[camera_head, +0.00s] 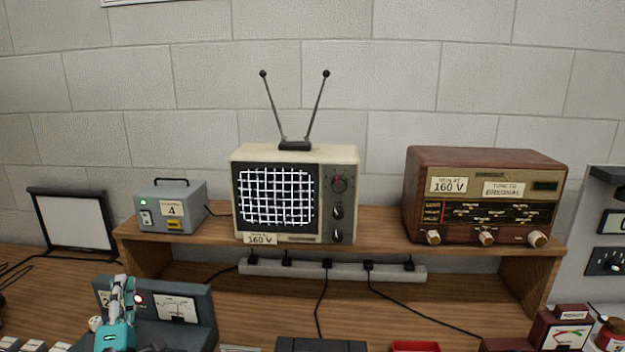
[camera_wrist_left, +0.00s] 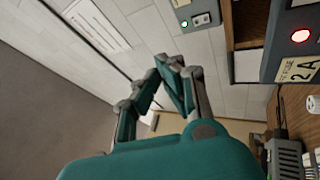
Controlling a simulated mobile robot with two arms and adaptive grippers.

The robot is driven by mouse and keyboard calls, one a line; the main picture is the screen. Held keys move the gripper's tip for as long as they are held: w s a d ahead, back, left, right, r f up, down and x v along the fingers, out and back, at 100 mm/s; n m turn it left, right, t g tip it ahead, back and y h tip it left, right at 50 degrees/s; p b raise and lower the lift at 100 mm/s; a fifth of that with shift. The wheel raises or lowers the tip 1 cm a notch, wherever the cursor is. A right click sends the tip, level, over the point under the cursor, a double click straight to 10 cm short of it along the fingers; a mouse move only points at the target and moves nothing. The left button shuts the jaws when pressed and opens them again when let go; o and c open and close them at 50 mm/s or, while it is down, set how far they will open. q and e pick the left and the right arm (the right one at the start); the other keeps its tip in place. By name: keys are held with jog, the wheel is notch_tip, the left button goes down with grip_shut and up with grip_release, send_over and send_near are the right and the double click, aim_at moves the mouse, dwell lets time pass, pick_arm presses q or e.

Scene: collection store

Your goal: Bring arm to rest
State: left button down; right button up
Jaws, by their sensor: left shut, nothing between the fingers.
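My left gripper (camera_head: 121,287) is at the lower left of the head view, in front of a grey-blue meter box (camera_head: 193,331) with a lit red lamp. Its teal body is low in the picture and its fingers point up. In the left wrist view the gripper (camera_wrist_left: 168,64) is shut, with its fingertips together and nothing between them. It hides part of the meter box face. My right gripper is in neither view.
A wooden shelf (camera_head: 380,232) carries a grey box (camera_head: 160,215), a television (camera_head: 240,160) with a white grid on screen, and a brown radio (camera_head: 485,165). A power strip (camera_head: 300,270) runs below, with cables hanging down. A dark red meter box (camera_head: 545,330) stands at lower right.

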pick_arm(q)
jog(key=s+d+f+m+g+h, duration=0.1)
jog(key=d+f+m+h, duration=0.3)
jog(key=d+m+h, duration=0.25)
jog(key=s+d+f+m+g+h, duration=0.1)
jog(key=d+f+m+g+h, duration=0.1)
jog(key=d+f+m+h, duration=0.35)
jog(key=s+d+f+m+g, duration=0.7)
jog(key=s+d+f, duration=0.2)
jog(key=s+a+f+m+g+y, duration=0.2)
jog(key=s+f+g, duration=0.2)
jog(key=s, duration=0.6)
jog(key=s+a+f+m+g+y, duration=0.2)
jog(key=s+f+g, duration=0.25)
jog(key=s, duration=0.55)
notch_tip(320, 180, down, 25)
jog(key=s+g, duration=0.2)
jog(key=s+a+f, duration=0.1)
jog(key=s+f, duration=0.7)
jog(key=s+a+f, duration=0.2)
jog(key=s+f, duration=0.6)
jog(key=f, duration=0.1)
jog(key=shift+s+a+f+g+y, duration=0.25)
jog(key=shift+s+g+y, duration=0.1)
jog(key=shift+s+y, duration=0.05)
